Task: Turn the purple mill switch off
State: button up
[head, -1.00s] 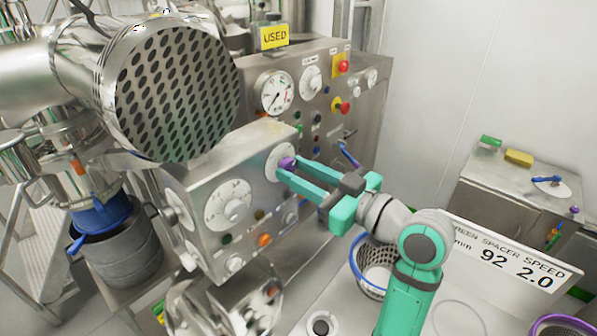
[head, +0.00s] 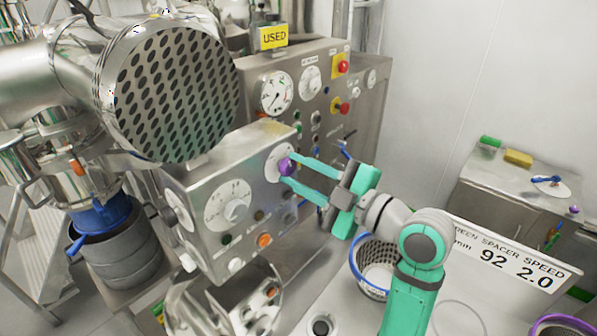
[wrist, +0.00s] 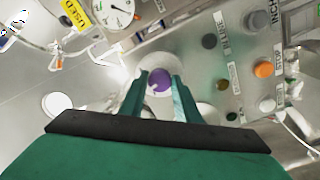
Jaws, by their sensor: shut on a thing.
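The purple mill switch (head: 286,167) is a round knob on a pale dial (head: 273,172) on the sloping front panel of the steel control box (head: 215,185). My gripper (head: 288,168) reaches in from the right, with one teal finger above the knob and one below. In the wrist view the purple knob (wrist: 160,83) sits between the two fingertips of my gripper (wrist: 160,79). The jaws are shut on the knob. The dial's marks are too small to read, so I cannot tell its setting.
A larger dial (head: 229,207) and an orange button (head: 264,240) sit nearby on the same panel. A taller panel with a gauge (head: 276,93) and red buttons stands behind. A blue-rimmed basket (head: 372,283) is below my arm. A steel cabinet (head: 500,205) stands at right.

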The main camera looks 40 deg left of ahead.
jog(key=n, duration=0.3)
jog(key=shift+n, duration=2)
jog(key=o, duration=1)
jog(key=shift+o, duration=0.2)
jog(key=d, duration=1)
jog(key=shift+s+d, duration=0.4)
jog(key=shift+s, duration=0.05)
